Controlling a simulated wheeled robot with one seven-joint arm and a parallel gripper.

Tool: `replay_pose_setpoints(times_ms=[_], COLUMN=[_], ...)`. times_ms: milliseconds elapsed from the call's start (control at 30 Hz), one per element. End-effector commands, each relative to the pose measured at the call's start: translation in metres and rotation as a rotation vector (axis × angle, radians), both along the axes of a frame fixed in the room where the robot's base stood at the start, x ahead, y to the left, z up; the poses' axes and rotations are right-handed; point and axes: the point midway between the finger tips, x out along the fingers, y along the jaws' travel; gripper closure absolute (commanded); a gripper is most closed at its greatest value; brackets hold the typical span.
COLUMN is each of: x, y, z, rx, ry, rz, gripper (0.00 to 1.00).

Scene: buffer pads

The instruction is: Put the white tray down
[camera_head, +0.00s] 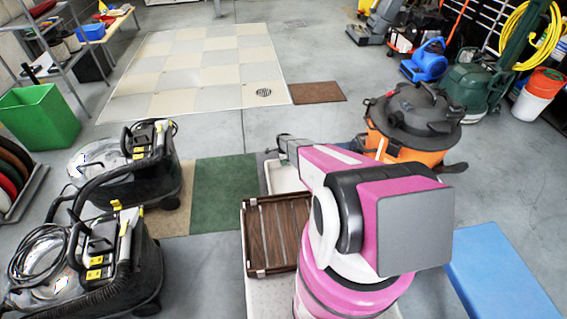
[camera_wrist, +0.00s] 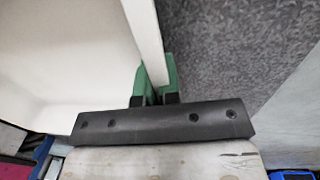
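The white tray (camera_wrist: 60,60) fills the left of the wrist view, with its wall running up beside a dark grey carpet surface. My gripper (camera_wrist: 156,84) has its green fingertips on both sides of that wall and is shut on it. In the head view, the tray (camera_head: 284,177) shows partly beyond my pink and white arm, near the green mat (camera_head: 225,190). My arm hides much of it. The fingertips are not clearly visible in the head view. I cannot tell whether the tray touches the floor or hangs just above it.
A dark grey mat (camera_wrist: 240,40) lies beside the tray. A brown slatted crate (camera_head: 272,235) sits close in front of me. An orange vacuum (camera_head: 408,125) stands to the right of the tray, and two black machines (camera_head: 120,265) stand at left. A blue pad (camera_head: 495,270) lies at right.

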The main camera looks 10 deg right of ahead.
Motion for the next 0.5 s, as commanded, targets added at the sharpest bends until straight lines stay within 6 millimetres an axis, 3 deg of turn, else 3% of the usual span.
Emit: replay_pose_setpoints(times_ms=[400,433,500], x=[0.0,0.0002,0.0002], y=[0.0,0.0,0.0], z=[-0.0077,-0.008,-0.008], rx=[0.0,0.0,0.0], ry=[0.001,0.0,0.0], rz=[0.0,0.0,0.0], gripper=[1.0,0.86,0.7])
